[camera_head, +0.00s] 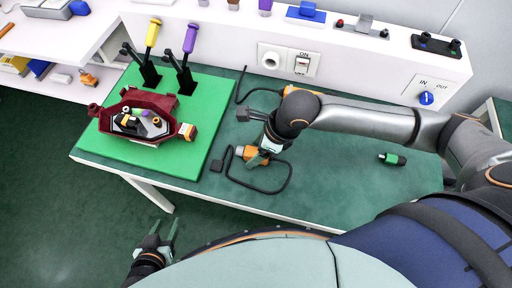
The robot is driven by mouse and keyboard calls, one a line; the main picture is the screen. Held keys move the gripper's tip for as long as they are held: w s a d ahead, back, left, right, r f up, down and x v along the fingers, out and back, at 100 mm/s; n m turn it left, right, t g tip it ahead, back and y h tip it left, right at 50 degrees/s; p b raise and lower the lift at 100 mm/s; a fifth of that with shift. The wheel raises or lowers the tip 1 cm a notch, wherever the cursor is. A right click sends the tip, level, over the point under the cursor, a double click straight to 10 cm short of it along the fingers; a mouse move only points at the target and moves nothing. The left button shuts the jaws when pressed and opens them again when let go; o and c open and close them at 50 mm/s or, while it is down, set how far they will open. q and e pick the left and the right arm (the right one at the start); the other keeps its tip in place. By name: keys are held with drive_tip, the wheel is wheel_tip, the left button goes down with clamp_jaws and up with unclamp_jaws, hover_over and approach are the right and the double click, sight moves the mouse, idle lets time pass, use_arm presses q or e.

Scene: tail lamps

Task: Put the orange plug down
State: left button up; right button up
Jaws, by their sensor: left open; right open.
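The orange plug (240,151) lies on the dark green table top (330,184), with a black cable looping from it toward the front. My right gripper (257,160) is open, right beside the plug and low over the table. The gripper partly covers the plug, and I cannot tell whether its fingers touch it. My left gripper (160,237) is open and empty, off the front edge of the table at lower left.
A bright green mat (185,115) carries a dark red lamp housing (150,102) with small parts inside. A yellow-handled tool (153,34) and a purple-handled tool (190,40) stand in black holders. A green-and-black piece (392,159) lies at right. A white panel (380,60) runs behind.

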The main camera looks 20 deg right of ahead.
drive_tip(key=p+v, duration=0.2)
drive_tip(key=v, duration=1)
drive_tip(key=shift+s, duration=0.1)
